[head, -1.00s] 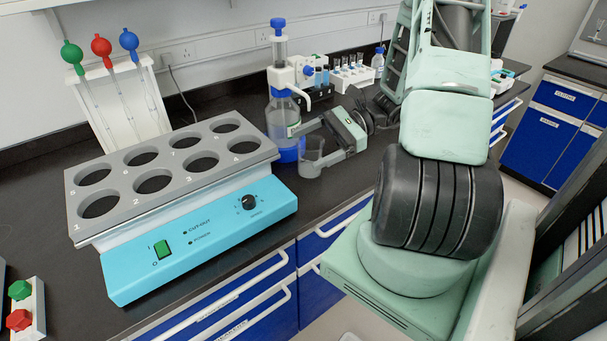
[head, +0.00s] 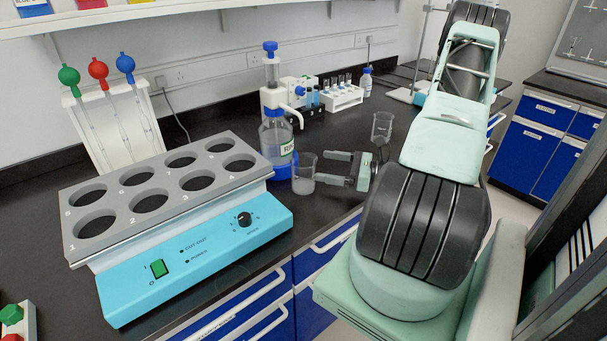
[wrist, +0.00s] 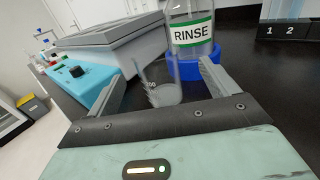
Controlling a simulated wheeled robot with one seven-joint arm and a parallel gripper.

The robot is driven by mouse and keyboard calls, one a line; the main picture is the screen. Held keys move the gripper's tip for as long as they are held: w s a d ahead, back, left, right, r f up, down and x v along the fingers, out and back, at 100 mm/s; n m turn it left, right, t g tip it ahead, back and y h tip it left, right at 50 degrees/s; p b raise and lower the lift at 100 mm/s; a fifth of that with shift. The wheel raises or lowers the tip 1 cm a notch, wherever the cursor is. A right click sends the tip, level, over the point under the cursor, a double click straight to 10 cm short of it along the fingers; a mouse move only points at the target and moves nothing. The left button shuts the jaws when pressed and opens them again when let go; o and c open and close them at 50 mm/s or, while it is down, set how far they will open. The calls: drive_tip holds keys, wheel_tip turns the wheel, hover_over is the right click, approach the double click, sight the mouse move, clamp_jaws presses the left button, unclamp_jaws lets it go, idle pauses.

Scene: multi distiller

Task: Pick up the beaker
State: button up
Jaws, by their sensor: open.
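A second clear glass vessel (head: 381,128) stands behind my gripper.
The rinse bottle (head: 276,143) with its blue base stands close behind the beaker. The blue heating block (head: 205,250) is close on the left. A white tube rack (head: 343,97) and a small bottle (head: 366,84) stand farther back.

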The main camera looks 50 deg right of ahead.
sight(292, 162)
drive_tip(key=x, duration=0.3)
drive_tip(key=shift+a+p+x, duration=0.15)
drive_tip(key=shift+p+x, duration=0.45)
drive_tip(key=shift+x, duration=0.75)
drive_tip(key=shift+a+p+x, duration=0.15)
drive_tip(key=shift+p+x, duration=0.45)
drive_tip(key=shift+x, duration=0.75)
drive_tip(key=shift+s, duration=0.15)
drive_tip(key=c, duration=1.2)
